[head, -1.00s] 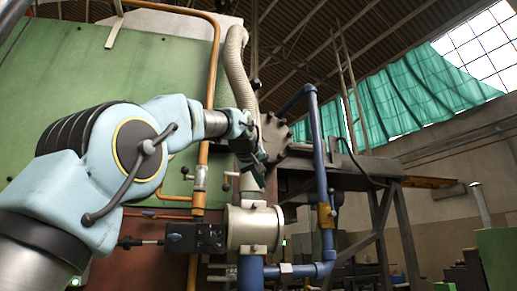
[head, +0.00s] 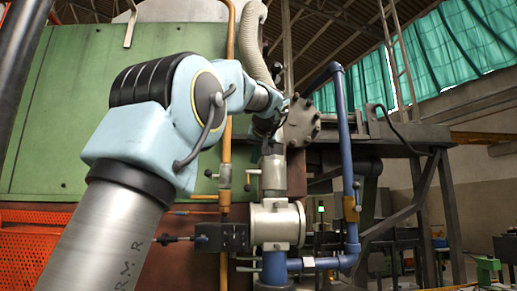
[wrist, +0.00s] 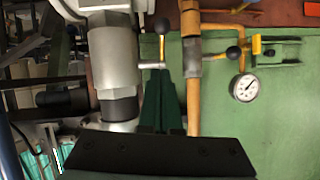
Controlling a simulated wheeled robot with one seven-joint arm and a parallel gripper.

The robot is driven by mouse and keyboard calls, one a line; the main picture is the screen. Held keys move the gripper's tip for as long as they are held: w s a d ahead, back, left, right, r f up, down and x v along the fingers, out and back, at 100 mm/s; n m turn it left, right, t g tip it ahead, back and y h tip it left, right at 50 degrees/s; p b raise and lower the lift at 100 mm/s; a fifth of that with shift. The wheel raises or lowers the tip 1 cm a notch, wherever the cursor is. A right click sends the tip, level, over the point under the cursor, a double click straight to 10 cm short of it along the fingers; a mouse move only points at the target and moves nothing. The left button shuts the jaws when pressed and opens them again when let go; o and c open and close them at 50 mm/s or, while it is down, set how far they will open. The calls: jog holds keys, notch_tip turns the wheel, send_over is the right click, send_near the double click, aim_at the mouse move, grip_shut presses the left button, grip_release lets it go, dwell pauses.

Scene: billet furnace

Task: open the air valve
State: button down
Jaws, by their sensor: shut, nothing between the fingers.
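In the wrist view a small lever with a yellow handle (wrist: 162,44) and a black ball knob stands between the silver pipe body (wrist: 113,58) and the orange pipe (wrist: 193,70). A second lever with a black knob (wrist: 233,52) is right of the orange pipe, near a round gauge (wrist: 246,88). I cannot tell which lever is the air valve. My gripper (wrist: 169,74) is shut and empty, its dark green fingertips just below the first lever's base in the picture, contact unclear. In the head view my gripper (head: 267,137) is above the silver valve body (head: 277,222), its fingers partly hidden.
A black actuator box (head: 222,237) juts left. A green furnace wall (head: 100,90) stands behind, with orange mesh (head: 30,245) at the left.

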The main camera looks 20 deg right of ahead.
aim_at(248, 181)
jog(key=w+f+p, duration=0.2)
jog(key=w+f, duration=0.3)
jog(key=w, duration=0.1)
jog(key=shift+f, duration=0.3)
jog(key=shift+f+b, duration=0.25)
jog(key=shift+b, duration=0.3)
jog(key=shift+t+b, duration=0.3)
jog(key=shift+b, duration=0.45)
jog(key=shift+f+b, duration=0.15)
jog(key=shift+b, duration=0.5)
